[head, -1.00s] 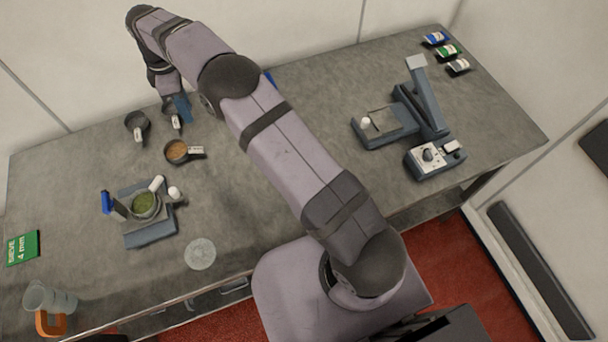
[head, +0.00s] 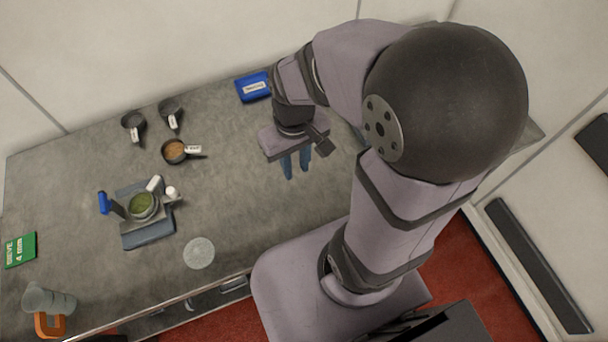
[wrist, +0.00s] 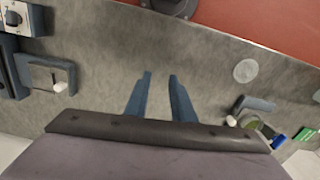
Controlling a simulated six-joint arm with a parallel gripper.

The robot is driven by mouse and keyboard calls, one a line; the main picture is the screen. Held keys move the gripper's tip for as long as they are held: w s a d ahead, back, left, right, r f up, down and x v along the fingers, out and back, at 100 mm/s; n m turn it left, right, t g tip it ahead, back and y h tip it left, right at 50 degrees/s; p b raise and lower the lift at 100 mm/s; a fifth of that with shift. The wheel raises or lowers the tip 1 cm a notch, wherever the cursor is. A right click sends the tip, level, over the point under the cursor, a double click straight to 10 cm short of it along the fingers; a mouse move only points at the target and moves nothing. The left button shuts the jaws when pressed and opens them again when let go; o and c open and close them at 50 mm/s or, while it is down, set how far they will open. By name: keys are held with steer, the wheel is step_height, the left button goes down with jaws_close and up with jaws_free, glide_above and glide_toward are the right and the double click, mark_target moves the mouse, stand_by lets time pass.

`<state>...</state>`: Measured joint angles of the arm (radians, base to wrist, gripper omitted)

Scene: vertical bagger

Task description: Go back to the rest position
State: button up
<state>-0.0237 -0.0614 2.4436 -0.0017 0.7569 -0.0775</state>
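My gripper (head: 296,166) hangs above the middle of the grey bench (head: 240,205), with its blue fingers pointing down. In the wrist view the two fingers (wrist: 160,78) stand apart with bare bench between them, so it is open and empty. It touches nothing that I can see. My arm is folded over the right part of the bench in the head view and hides most of what stands there.
Left of my gripper are two empty dark cups (head: 171,113) (head: 133,125), a cup of brown material (head: 175,151), and a blue-grey device with a green-filled bowl (head: 141,205). The wrist view shows machine parts (wrist: 45,75).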

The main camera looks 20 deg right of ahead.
steer(key=s, duration=0.2)
steer(key=s+f+m, duration=0.1)
steer(key=shift+d, duration=0.25)
step_height(320, 180, down, 3)
steer(key=b, duration=0.2)
steer(key=shift+r+b, duration=0.2)
steer(key=shift+b, duration=0.1)
stand_by(0.8)
